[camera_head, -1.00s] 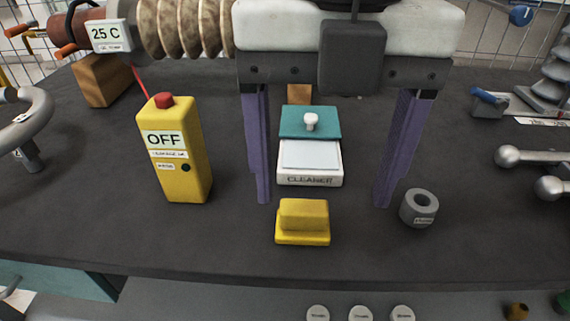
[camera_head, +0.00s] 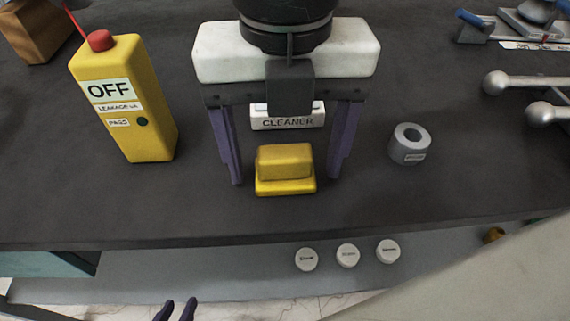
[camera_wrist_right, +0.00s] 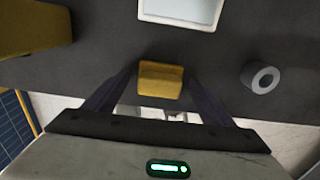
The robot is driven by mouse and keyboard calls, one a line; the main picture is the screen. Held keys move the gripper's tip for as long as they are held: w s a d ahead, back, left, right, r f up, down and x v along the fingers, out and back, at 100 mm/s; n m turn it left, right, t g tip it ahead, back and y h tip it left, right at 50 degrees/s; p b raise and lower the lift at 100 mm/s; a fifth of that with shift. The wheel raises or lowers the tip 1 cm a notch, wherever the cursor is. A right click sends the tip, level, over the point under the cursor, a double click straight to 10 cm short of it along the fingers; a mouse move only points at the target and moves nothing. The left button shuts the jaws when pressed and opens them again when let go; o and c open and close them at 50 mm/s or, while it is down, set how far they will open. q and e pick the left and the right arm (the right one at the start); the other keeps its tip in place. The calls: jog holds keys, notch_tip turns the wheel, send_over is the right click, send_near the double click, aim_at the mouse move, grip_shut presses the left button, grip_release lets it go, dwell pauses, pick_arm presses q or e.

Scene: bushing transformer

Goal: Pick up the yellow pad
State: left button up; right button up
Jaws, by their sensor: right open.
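The yellow pad (camera_head: 285,163), a block on a wider base, lies on the dark tabletop near its front edge. My right gripper (camera_head: 285,181) is open, with its purple fingers on either side of the pad and nothing held. In the right wrist view, the pad (camera_wrist_right: 160,80) shows between the tips of the right gripper (camera_wrist_right: 160,74). Only the dark fingertips of my left gripper (camera_head: 177,311) show at the bottom edge, slightly apart and empty.
A white CLEANER box (camera_head: 287,122) sits behind the pad, partly hidden by my right gripper. A yellow OFF box (camera_head: 125,105) stands at left. A grey ring (camera_head: 409,145) lies at right. White round knobs (camera_head: 347,255) are below the table edge.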

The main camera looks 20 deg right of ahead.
aim_at(285, 152)
jog(key=shift+f, duration=0.15)
jog(key=c, duration=1.2)
jog(key=shift+o, duration=0.2)
notch_tip(285, 152, up, 10)
jog(key=shift+r+p, duration=0.1)
jog(key=shift+p, duration=0.8)
